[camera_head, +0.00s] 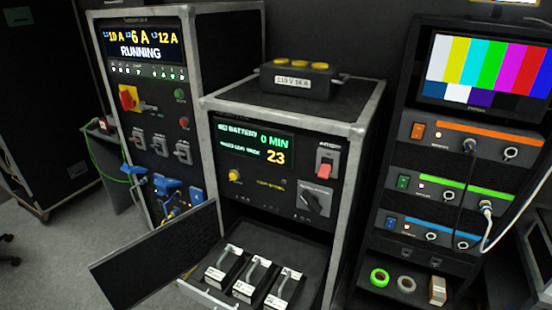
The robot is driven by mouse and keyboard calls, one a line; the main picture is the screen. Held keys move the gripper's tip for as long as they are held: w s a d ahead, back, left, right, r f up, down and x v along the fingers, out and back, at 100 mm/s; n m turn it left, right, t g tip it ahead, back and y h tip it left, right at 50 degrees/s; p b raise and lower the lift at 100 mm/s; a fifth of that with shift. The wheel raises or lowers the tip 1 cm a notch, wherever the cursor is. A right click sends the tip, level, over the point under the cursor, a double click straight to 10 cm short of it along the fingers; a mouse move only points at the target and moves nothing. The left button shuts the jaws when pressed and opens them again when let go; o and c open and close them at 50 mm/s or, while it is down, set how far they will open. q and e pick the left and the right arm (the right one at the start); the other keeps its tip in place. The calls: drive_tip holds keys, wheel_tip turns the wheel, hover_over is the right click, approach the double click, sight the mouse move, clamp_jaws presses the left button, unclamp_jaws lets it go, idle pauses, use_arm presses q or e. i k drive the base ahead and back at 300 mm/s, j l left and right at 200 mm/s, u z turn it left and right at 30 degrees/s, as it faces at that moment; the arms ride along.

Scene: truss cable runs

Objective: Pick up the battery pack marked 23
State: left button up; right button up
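Three dark battery packs with grey handles and white labels stand side by side in the open lower bay (310,262) of the middle cabinet. They are the left pack (222,268), the middle pack (252,279) and the right pack (284,290). Their label numbers are too small to read, so I cannot tell which is 23. The cabinet's display (255,144) shows "0 MIN" and a yellow 23, with green text that seems to say no battery. Neither of my grippers is in view.
A dark door panel (150,258) hangs open left of the bay. A box marked 110 V 16 A (292,83) sits on the cabinet. A power cabinet (150,120) stands left; an equipment rack (455,150) with hanging cables and tape rolls (380,278) stands right.

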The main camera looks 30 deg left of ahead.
sight(220, 274)
drive_tip(key=u, duration=1.15)
